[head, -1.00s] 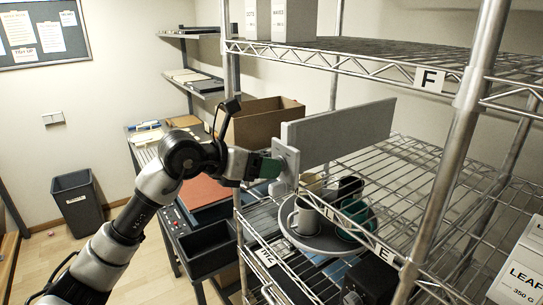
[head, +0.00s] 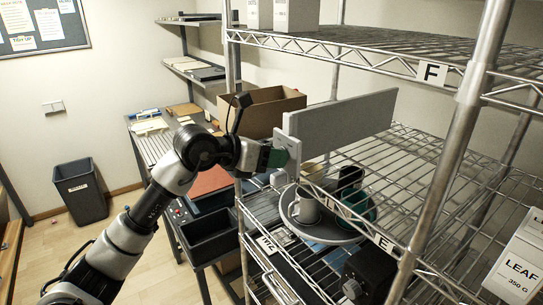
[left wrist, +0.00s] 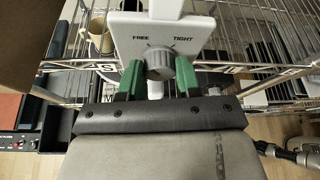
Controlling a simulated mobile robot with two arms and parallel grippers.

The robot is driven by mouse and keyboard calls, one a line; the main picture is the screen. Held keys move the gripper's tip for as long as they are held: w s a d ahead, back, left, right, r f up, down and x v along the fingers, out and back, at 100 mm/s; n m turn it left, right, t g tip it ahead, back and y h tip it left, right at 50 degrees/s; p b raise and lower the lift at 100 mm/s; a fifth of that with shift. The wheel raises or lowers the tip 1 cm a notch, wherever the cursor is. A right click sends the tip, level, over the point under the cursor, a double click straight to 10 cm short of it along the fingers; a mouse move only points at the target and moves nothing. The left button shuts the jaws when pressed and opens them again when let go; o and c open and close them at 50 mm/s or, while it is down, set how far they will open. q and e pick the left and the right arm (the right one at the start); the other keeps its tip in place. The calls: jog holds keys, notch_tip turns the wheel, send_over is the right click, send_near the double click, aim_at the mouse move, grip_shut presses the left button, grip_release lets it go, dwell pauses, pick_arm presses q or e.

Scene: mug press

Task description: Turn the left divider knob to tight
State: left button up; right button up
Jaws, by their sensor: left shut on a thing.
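The left divider is a long grey board (head: 350,128) standing on the wire shelf marked E. At its near end is a pale plate (head: 291,135), which in the left wrist view (left wrist: 125,40) reads FREE at left and TIGHT at right. Its round grey knob (left wrist: 158,62) sits below the arc between the words. My left gripper (head: 276,157) is at the plate. In the left wrist view its green fingers (left wrist: 159,78) are shut on the knob, one on each side. I cannot tell exactly where the knob points. My right gripper is not clearly visible.
An open cardboard box (head: 262,112) is behind my left arm. Metal posts and shelf edges close in the right side.

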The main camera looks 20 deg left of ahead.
pick_arm(q)
jog(key=shift+s+d+f+m+t+y+b, duration=0.1)
jog(key=shift+m+t+y+b, duration=0.7)
jog(key=shift+m+b, duration=1.65)
jog(key=shift+w+r+m+t+y+b, duration=0.1)
jog(key=shift+m+t+y+b, duration=0.65)
jog(key=shift+b, duration=3.25)
jog(key=shift+s+d+f+m+t+y+b, duration=0.1)
jog(key=shift+m+t+y+b, duration=0.65)
jog(key=shift+m+b, duration=1.75)
jog(key=shift+n+b, duration=0.75)
jog(key=shift+n, duration=0.05)
jog(key=o, duration=0.9)
jog(key=shift+s+a, duration=0.1)
jog(key=shift+b+v, duration=1.45)
jog(key=shift+v, duration=3.9)
